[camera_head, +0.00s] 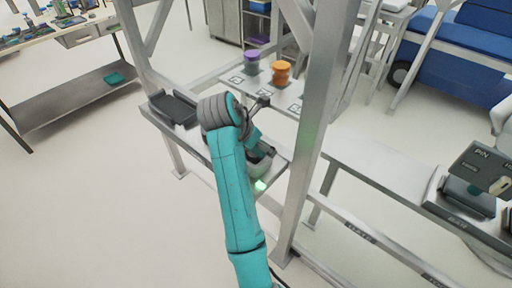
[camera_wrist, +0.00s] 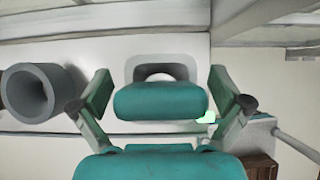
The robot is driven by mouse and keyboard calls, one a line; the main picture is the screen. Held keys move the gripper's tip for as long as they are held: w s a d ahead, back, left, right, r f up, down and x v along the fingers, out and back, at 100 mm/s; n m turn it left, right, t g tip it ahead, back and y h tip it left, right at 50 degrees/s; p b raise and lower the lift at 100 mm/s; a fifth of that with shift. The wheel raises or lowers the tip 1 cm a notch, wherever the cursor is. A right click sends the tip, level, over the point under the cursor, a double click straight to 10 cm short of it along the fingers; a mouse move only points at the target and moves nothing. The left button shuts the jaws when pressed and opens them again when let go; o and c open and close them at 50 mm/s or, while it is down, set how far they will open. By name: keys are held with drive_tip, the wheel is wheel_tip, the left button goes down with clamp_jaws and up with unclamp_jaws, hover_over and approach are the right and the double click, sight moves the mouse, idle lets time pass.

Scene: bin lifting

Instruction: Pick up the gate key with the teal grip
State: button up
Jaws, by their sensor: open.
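In the wrist view a rounded teal grip with a pale grey loop behind it, which looks like the gate key (camera_wrist: 160,102), lies in the middle of the picture. My gripper (camera_wrist: 161,106) has its two fingers spread, one to each side of the teal grip, with gaps between. I cannot tell how far beyond the fingertips the grip lies. In the head view my teal arm reaches over the narrow shelf, and its end hides most of the key's place.
A metal frame post (camera_head: 312,120) stands right of my arm. An orange pot (camera_head: 281,72) and a purple pot (camera_head: 251,62) stand on a shelf behind. A dark tray (camera_head: 172,108) lies left. In the wrist view a grey hollow cylinder (camera_wrist: 38,94) is left of the fingers.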

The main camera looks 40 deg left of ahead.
drive_tip(key=shift+c, duration=0.2)
drive_tip(key=c, duration=1.2)
drive_tip(key=shift+r, duration=0.1)
drive_tip(key=shift+r, duration=0.4)
drive_tip(key=shift+c, duration=0.8)
wheel_tip(320, 180, up, 9)
drive_tip(key=shift+r, duration=0.1)
drive_tip(key=shift+c, duration=0.7)
